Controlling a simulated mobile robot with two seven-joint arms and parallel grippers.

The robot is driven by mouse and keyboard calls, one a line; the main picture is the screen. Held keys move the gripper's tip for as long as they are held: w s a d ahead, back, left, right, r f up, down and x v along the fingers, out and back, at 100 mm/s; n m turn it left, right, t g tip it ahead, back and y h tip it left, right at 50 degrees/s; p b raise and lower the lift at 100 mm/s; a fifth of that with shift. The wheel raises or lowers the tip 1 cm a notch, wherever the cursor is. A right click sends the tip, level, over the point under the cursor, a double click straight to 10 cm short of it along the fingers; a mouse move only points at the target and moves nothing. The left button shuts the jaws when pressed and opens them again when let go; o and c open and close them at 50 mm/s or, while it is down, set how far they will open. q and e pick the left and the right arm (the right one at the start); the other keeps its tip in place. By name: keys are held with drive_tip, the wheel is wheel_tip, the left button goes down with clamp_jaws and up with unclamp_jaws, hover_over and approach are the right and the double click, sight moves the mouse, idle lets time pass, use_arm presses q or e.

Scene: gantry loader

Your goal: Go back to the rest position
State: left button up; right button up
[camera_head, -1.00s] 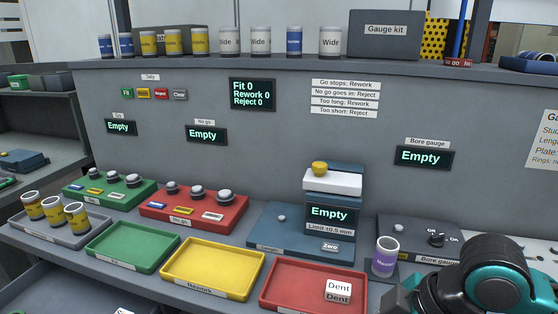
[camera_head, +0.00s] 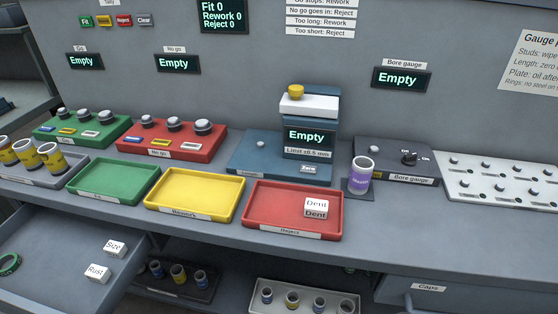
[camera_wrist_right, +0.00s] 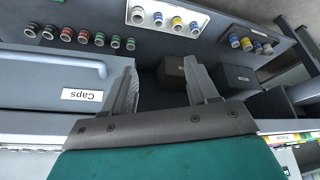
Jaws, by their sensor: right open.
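My right gripper (camera_wrist_right: 161,92) shows in the right wrist view with its two fingers spread apart and nothing between them. Beyond it are a drawer front (camera_wrist_right: 50,75) labelled Caps and a dark opening with boxes. Neither gripper shows in the head view now, and my left gripper is in no view. On the bench are a green tray (camera_head: 84,187), a yellow Rework tray (camera_head: 158,208) and a red Reject tray (camera_head: 253,219). A white Dent block (camera_head: 316,208) sits in the red tray. A purple-banded cup (camera_head: 361,176) stands by the bore gauge (camera_head: 400,163).
An open drawer (camera_head: 50,262) at lower left holds Size and Rust blocks and sticks out from the bench. A grey tray (camera_head: 72,162) with yellow-banded cups is at the left. Below, a white tray (camera_head: 285,284) holds several small cups. A white plate (camera_head: 500,190) with studs is at right.

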drive_tip(key=w+a+f+t+y, duration=0.1)
drive_tip(key=w+a+f+t, duration=0.1)
drive_tip(key=w+f+t, duration=0.3)
drive_tip(key=shift+a+f+n+t+y, duration=0.2)
drive_tip(key=shift+f+n+t+y, duration=0.15)
drive_tip(key=shift+f, duration=0.65)
